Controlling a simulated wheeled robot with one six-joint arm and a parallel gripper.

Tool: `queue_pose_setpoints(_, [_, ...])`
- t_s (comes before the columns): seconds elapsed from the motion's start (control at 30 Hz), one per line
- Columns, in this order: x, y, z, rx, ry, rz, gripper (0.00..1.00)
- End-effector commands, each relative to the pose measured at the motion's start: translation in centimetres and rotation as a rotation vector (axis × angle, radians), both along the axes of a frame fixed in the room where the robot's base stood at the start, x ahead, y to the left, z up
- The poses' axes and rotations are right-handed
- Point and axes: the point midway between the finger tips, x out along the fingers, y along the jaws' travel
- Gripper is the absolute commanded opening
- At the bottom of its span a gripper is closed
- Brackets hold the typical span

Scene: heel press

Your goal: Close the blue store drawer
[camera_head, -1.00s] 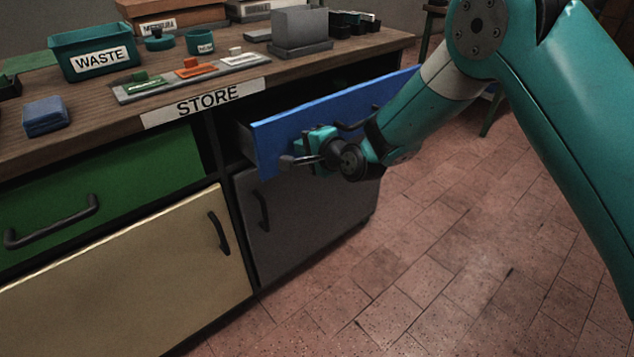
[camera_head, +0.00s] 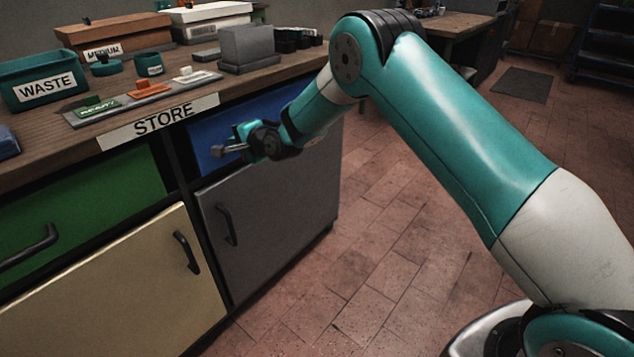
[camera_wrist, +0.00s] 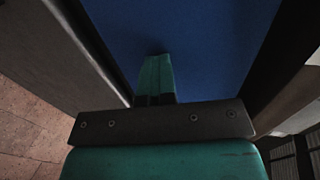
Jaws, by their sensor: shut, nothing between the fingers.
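The blue store drawer (camera_head: 207,134) sits under the STORE label, and its front looks about level with the cabinet face. No gap into the drawer shows above it. My gripper (camera_head: 222,151) is shut and empty, close in front of the left part of the blue front. My forearm hides the drawer's right part and its handle. In the wrist view the shut fingers (camera_wrist: 156,76) point at the plain blue front (camera_wrist: 205,45). Whether they touch it I cannot tell.
The grey door (camera_head: 275,200) is below the blue drawer. A green drawer (camera_head: 80,205) and a cream door (camera_head: 120,275) are to the left. The bench top holds a WASTE bin (camera_head: 40,80), boxes and small parts. Tiled floor on the right is clear.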

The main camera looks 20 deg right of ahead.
Motion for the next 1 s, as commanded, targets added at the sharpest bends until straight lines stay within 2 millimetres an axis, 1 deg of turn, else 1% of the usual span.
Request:
queue_pose_setpoints(0.03, [0.3, 0.2, 0.3, 0.0, -0.013, 0.001, 0.0])
queue_pose_setpoints(0.17, [0.2, 0.3, 0.3, 0.001, -0.013, 0.003, 0.0])
queue_pose_setpoints(0.33, [-0.8, 0.0, 0.4, 0.001, -0.01, 0.008, 0.0])
queue_pose_setpoints(0.47, [-2.6, -0.8, 0.5, 0.001, -0.005, 0.012, 0.0])
queue_pose_setpoints(0.5, [-3.3, -1.2, 0.6, 0.002, -0.004, 0.013, 0.0])
queue_pose_setpoints(0.8, [-8.8, -4.2, 2.5, 0.001, -0.003, 0.014, 0.0])
queue_pose_setpoints(0.9, [-10.0, -4.8, 2.8, 0.001, -0.003, 0.015, 0.0])
queue_pose_setpoints(1.0, [-10.7, -5.2, 3.2, 0.001, -0.003, 0.017, 0.0])
